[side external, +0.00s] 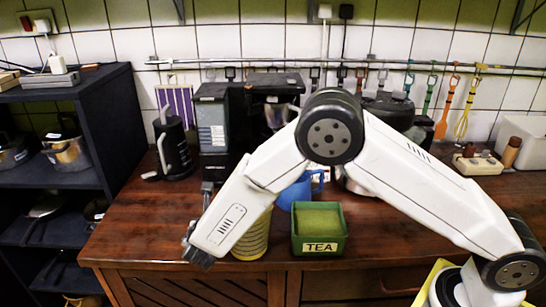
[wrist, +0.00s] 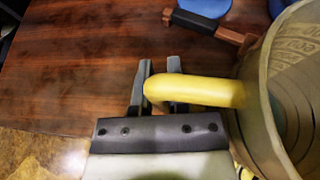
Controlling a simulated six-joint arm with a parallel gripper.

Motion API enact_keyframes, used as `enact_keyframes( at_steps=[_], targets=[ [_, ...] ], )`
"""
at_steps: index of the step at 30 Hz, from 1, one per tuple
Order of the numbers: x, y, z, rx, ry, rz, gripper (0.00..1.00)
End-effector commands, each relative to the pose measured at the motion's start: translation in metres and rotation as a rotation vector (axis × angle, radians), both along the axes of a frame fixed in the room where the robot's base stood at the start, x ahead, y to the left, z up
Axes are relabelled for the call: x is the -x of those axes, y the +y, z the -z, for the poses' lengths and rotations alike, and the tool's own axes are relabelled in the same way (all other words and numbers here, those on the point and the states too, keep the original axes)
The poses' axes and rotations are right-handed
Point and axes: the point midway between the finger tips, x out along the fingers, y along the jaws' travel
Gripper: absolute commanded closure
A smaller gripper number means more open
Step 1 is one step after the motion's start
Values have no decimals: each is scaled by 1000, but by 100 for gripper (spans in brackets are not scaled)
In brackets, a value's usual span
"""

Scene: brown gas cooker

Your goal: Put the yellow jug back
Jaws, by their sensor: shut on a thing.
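The yellow jug (side external: 252,240) stands near the front edge of the wooden counter, partly hidden behind my white arm. In the wrist view its open grey-brown body (wrist: 285,95) fills the right side, and its yellow handle (wrist: 205,92) points left. My gripper (wrist: 158,78) is shut on the handle, with one finger on each side of its end. In the side view my gripper (side external: 196,248) is low at the left of the jug, by the counter's front edge. I cannot tell whether the jug's base touches the counter.
A green TEA box (side external: 319,232) stands close right of the jug, with a blue jug (side external: 300,190) behind. A black kettle (side external: 172,145) and a coffee machine (side external: 212,120) stand at the back. The counter's left front (side external: 135,225) is clear. Dark shelves (side external: 110,120) stand left.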

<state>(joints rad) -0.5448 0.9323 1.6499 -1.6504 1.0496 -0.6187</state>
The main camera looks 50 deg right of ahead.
Motion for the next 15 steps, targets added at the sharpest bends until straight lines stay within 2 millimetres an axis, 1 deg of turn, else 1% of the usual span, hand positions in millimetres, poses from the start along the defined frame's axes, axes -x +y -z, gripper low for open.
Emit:
enact_keyframes(
  at_steps=[15],
  targets=[
    [0,0,6,1,0,-1,100]
  ],
)
